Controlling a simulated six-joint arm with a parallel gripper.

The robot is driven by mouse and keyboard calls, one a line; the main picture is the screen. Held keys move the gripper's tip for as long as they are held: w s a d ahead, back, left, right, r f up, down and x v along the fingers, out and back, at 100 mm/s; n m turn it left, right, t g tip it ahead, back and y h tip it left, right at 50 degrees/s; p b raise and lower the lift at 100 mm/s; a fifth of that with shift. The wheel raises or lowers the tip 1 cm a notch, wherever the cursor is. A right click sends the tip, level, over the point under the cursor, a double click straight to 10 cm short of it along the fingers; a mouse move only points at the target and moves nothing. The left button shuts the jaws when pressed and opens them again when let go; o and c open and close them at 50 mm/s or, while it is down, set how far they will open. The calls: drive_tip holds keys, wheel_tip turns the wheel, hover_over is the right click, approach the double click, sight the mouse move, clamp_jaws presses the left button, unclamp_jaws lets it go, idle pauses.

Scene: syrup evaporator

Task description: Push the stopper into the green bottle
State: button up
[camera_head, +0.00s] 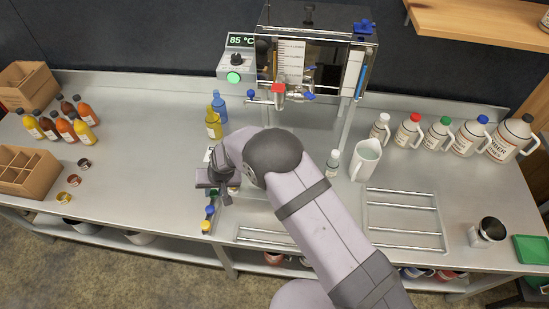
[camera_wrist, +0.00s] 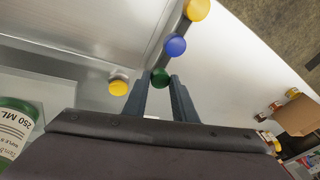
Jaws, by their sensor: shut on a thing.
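My gripper (camera_wrist: 163,82) is shut on the green stopper (camera_wrist: 160,77), which sits between its fingertips in the wrist view. In the head view the gripper (camera_head: 214,190) is low over the table's front edge area. The green stopper is in line with a blue stopper (camera_wrist: 175,46) and a yellow stopper (camera_wrist: 197,10) on a narrow strip; I cannot tell whether it still touches the strip. A green bottle (camera_wrist: 14,130) with a 250 ML label shows at the left of the wrist view. In the head view my arm mostly hides it.
A yellow bottle (camera_head: 214,125) and a blue bottle (camera_head: 219,105) stand behind my gripper. The evaporator (camera_head: 300,60) stands at the back. A white pitcher (camera_head: 366,160) and a wire rack (camera_head: 405,218) are right of my arm.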

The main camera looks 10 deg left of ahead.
drive_tip(key=shift+r+p, duration=1.15)
drive_tip(key=shift+r, duration=0.8)
drive_tip(key=w+d+r+p, duration=0.3)
drive_tip(key=w+d+r, duration=0.2)
drive_tip(key=d+r, duration=0.4)
drive_tip(key=w+d+r+p, duration=0.3)
drive_tip(key=w+d+r, duration=0.3)
drive_tip(key=d+r, duration=0.4)
wheel_tip(320, 180, up, 2)
drive_tip(key=shift+r+h+p, duration=0.2)
drive_tip(key=shift+h+p, duration=0.1)
drive_tip(key=shift+f+b, duration=1.85)
drive_tip(key=shift+f, duration=0.75)
drive_tip(key=shift+s+d+f+b, duration=0.1)
drive_tip(key=shift+f+b, duration=0.8)
drive_tip(key=shift+f, duration=0.15)
